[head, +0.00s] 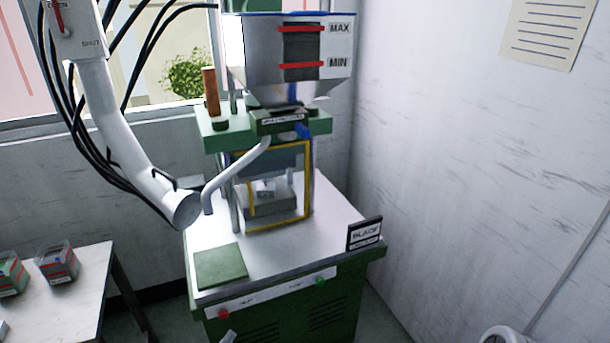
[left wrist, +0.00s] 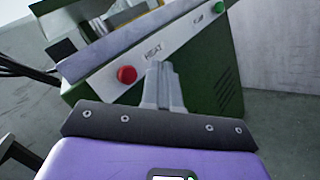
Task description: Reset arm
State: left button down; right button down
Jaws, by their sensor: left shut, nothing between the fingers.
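My left gripper (head: 229,337) just enters the bottom edge of the head view, in front of the green moulding machine (head: 345,305); most of it is out of frame. In the left wrist view its grey fingers (left wrist: 160,82) are together with nothing between them. They point towards the machine's front panel (left wrist: 150,55), between the red button (left wrist: 127,75) and the green button (left wrist: 220,8). I cannot tell how far they are from the panel. My right gripper is not in view.
The machine carries a hopper (head: 255,55), a yellow-framed guard (head: 310,185), a green pad (head: 221,267) and a sign reading BLACK (head: 364,234). A white pipe (head: 125,140) with black cables hangs at left. A side table (head: 75,295) holds small containers (head: 57,262).

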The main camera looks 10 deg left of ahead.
pick_arm(q)
jog(key=s+d+f+m+g+h, duration=0.3)
jog(key=s+d+m+g+h, duration=0.2)
jog(key=s+d+g, duration=0.45)
jog(key=s+d+f+m+g+h, duration=0.2)
jog(key=s+d+m+g+h, duration=0.3)
jog(key=d, duration=0.7)
jog(key=s+f+m+g+y, duration=0.6)
jog(key=s+m+g, duration=0.1)
jog(key=s+g, duration=0.15)
jog(key=w+m+t+y, duration=0.1)
jog(key=m, duration=0.1)
jog(key=w+a+f+m+t+y, duration=0.1)
jog(key=m+t+y, duration=0.1)
jog(key=w+a+f+m+t+y+p, duration=0.1)
jog(key=m, duration=0.1)
jog(key=shift+w+a+t+y, duration=0.2)
jog(key=shift+t+y, duration=0.1)
jog(key=shift+y, duration=0.1)
